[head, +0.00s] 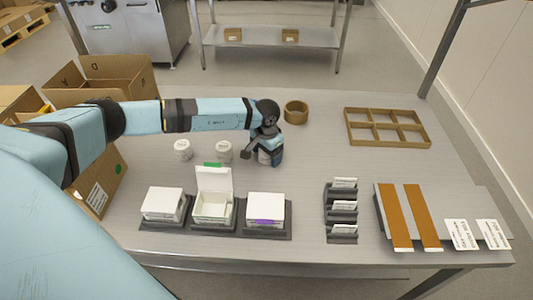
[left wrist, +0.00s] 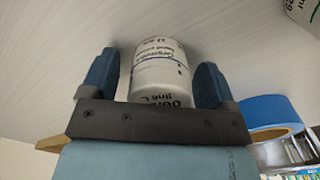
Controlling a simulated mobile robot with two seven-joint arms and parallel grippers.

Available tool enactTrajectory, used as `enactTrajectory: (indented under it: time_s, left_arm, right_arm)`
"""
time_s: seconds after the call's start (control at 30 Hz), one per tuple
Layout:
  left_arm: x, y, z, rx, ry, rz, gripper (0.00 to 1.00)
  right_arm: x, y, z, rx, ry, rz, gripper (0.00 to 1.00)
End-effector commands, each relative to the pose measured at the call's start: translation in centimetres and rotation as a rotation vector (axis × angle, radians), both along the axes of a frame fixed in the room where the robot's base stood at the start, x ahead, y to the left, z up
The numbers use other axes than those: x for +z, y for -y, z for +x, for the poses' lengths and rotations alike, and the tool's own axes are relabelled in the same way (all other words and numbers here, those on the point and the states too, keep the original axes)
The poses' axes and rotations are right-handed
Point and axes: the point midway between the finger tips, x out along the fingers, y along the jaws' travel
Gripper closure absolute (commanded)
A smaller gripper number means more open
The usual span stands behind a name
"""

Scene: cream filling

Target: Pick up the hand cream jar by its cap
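My left gripper (head: 269,155) is low over the table, to the right of two white jars. In the left wrist view, a white hand cream jar (left wrist: 160,72) with dark print stands between the two blue fingers of the gripper (left wrist: 153,80). A narrow gap shows between the jar and the left finger; the right finger is very close to it. The gripper looks open around the jar. In the head view the arm and fingers hide most of this jar. The other white jars (head: 182,150) (head: 223,151) stand apart. My right gripper is not in view.
A divided brown tray (head: 387,127) lies at right. White boxes (head: 163,204) (head: 266,208) and an open box (head: 213,206) sit in front. A dark card rack (head: 342,210) stands front right. The table's middle right is clear.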

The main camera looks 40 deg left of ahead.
Motion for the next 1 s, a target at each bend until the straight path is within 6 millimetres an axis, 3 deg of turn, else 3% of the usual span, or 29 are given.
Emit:
enactTrajectory:
  time_s: [0.03,0.2,0.67,0.87,1.0]
  left_arm:
    - [0.0,0.0,0.0,0.0,0.0,0.0,0.31]
    - [0.0,0.0,0.0,0.0,0.0,0.0,0.7]
    - [1.2,0.0,0.1,0.001,0.002,0.001,0.71]
    - [4.6,0.0,0.1,-0.001,0.004,0.0,0.71]
    - [8.6,-0.1,0.1,0.0,0.005,0.001,0.71]
  right_arm:
    - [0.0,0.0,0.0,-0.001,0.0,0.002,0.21]
    - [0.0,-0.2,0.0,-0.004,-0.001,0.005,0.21]
    - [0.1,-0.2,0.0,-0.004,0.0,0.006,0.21]
    - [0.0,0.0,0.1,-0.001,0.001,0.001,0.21]
    - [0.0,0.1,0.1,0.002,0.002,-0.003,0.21]
